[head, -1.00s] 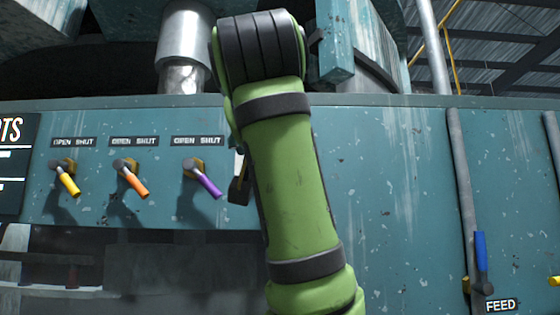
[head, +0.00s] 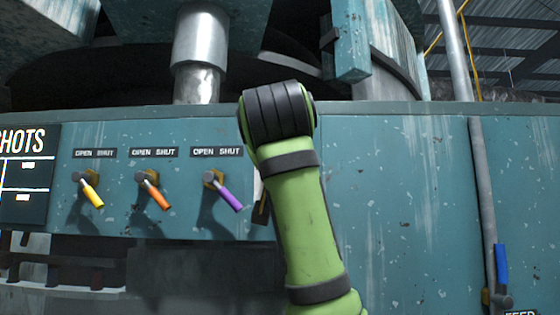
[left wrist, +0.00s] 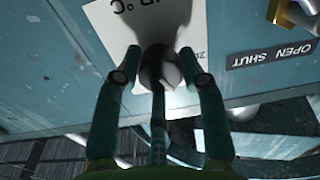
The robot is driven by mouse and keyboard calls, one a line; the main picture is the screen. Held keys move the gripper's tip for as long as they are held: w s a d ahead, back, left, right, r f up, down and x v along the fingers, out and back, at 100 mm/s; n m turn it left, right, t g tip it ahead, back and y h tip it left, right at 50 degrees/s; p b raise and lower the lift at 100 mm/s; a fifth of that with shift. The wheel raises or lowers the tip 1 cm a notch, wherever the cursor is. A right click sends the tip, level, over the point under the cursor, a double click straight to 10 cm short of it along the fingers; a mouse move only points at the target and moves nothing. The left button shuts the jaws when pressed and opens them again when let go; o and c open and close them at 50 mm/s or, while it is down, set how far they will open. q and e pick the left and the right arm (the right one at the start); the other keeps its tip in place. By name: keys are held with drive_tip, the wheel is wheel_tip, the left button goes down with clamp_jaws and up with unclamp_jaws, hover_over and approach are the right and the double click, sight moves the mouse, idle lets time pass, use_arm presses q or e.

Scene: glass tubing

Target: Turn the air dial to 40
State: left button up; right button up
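In the left wrist view, the air dial (left wrist: 168,74) is a dark round knob with a pale face. It is on a white sheet (left wrist: 115,22) whose printed text ends in "°C". My left gripper (left wrist: 160,60) is open, with one finger on each side of the dial. I cannot tell whether either finger touches it. The dial's scale and setting are not readable. In the head view, my green arm hides the dial and the gripper. My right gripper is in neither view.
Left of my arm, a teal panel (head: 390,200) carries yellow (head: 92,196), orange (head: 157,197) and purple (head: 230,200) lever handles under "OPEN SHUT" labels. A blue handle (head: 501,263) stands at right near a vertical pipe (head: 482,190). The panel between arm and pipe is bare.

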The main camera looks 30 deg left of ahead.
use_arm(q)
drive_tip(key=m+b, duration=0.5)
drive_tip(key=m, duration=0.4)
drive_tip(key=shift+s+r+m, duration=0.1)
drive_tip(key=shift+m, duration=0.3)
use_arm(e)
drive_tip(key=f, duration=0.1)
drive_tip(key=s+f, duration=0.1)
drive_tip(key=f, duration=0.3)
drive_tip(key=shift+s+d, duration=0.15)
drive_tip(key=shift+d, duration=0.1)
use_arm(q)
drive_tip(key=shift+t, duration=0.3)
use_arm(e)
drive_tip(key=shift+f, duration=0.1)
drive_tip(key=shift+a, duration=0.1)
use_arm(q)
drive_tip(key=o, duration=0.8)
drive_tip(key=shift+c, duration=0.2)
drive_tip(key=o, duration=0.4)
